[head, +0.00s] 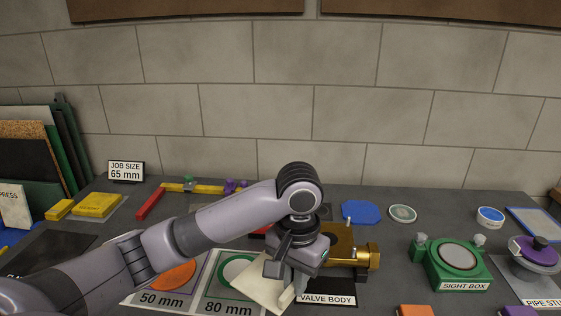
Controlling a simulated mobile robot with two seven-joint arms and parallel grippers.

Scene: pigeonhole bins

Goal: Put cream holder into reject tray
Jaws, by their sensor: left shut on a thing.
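My left gripper (287,290) reaches down near the front middle of the bench, its jaws shut on a pale cream flat piece (258,293), which looks like the cream holder. The piece is tilted over the 80 mm mat area, and its right part is hidden by the gripper. I cannot tell whether it touches the bench. No label reading reject tray shows. My right gripper is not in view.
A brass valve body (358,255) stands just right of the gripper, behind its label. A green sight box (459,262) stands further right. An orange disc (172,274) lies on the 50 mm area. Yellow blocks (97,204) lie at left.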

